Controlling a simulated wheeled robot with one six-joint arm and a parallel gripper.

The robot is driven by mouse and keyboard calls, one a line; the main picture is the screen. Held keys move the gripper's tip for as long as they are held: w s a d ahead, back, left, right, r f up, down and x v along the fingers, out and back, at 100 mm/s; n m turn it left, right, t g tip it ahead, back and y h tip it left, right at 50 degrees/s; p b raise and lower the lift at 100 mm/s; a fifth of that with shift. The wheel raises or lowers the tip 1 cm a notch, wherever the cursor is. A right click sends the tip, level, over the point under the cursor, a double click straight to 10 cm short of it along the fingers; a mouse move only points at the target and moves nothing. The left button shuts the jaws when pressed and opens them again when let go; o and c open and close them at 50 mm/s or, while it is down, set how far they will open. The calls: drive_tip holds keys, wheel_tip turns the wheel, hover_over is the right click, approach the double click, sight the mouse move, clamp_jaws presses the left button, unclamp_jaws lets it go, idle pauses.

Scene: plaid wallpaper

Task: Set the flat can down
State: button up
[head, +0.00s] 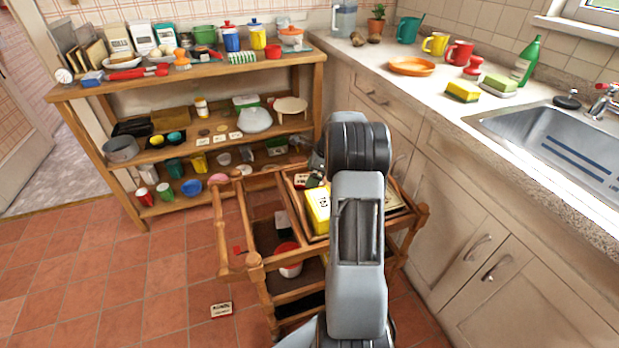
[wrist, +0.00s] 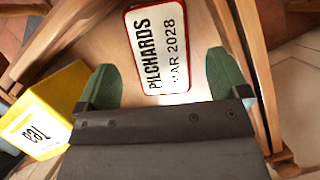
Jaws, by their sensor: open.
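The flat can (wrist: 157,48), with a white label reading PILCHARDS MAR 2028 and a red rim, lies on the wooden top tray (wrist: 205,25) of the trolley in the wrist view. My gripper (wrist: 160,62) is open, its green fingers on either side of the can, with a visible gap at each side. The can's near end is close to the dark gripper body.
A yellow tea box (wrist: 42,112) stands left of my gripper; it also shows on the trolley in the head view (head: 317,208). Raised wooden rails (head: 232,220) edge the trolley. A small labelled tin (head: 221,310) lies on the floor. The counter (head: 400,95) is at right.

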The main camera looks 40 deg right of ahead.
drive_tip(key=p+v, duration=0.2)
drive_tip(key=v, duration=0.6)
drive_tip(key=s+a+r+n, duration=0.2)
drive_tip(key=a+r+n, duration=0.25)
drive_tip(key=a, duration=0.35)
drive_tip(key=s+a+n+h, duration=0.3)
drive_tip(key=s+a+n, duration=1.4)
drive_tip(key=a+n, duration=0.2)
drive_tip(key=shift+s+n+h, duration=0.3)
drive_tip(key=shift+s+n, duration=0.1)
drive_tip(key=shift+n, duration=0.65)
drive_tip(key=shift+a+r, duration=0.1)
drive_tip(key=shift+r, duration=0.05)
